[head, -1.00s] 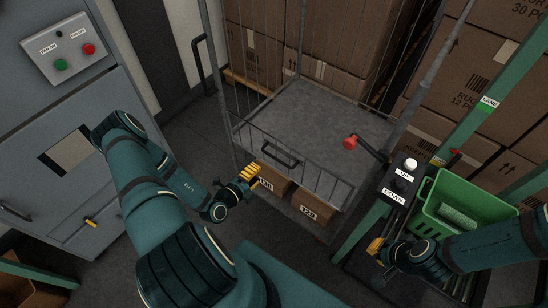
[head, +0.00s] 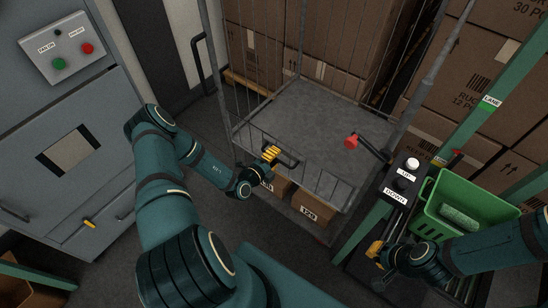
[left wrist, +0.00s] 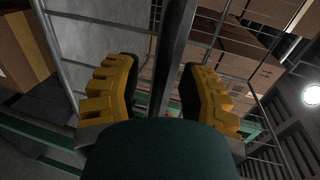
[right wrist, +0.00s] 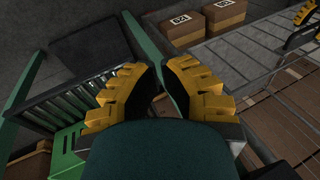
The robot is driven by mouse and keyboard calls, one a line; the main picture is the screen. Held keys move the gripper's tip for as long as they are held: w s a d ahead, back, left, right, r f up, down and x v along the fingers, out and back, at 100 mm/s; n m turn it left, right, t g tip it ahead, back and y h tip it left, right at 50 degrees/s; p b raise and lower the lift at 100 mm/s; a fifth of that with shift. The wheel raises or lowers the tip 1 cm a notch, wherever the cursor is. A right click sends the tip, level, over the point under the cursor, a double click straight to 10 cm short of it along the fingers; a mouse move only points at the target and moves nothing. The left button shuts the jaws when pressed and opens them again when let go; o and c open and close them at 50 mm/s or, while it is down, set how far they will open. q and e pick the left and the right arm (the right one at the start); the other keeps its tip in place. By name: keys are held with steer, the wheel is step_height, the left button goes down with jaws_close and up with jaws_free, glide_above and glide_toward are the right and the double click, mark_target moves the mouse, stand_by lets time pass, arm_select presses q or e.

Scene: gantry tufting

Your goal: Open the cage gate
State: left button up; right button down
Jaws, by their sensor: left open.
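The cage gate (head: 327,185) is a low wire panel across the near side of the roll cage. It stands upright, and its black handle (head: 286,161) is on its upper part. My left gripper (head: 272,154) is at the handle's left end. In the left wrist view its open yellow fingers (left wrist: 158,85) are on either side of a dark bar (left wrist: 174,50), with gaps beside it. My right gripper (head: 375,250) is away from the gate, by the green crate; its fingers (right wrist: 160,80) are close together in the right wrist view, with nothing clearly between them.
Cartons (head: 309,208) sit low behind the gate, under the cage's grey shelf (head: 320,112). A green crate (head: 430,222) and a grey cabinet (head: 60,125) flank the space.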

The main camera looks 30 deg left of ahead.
arm_select(q)
jaws_close()
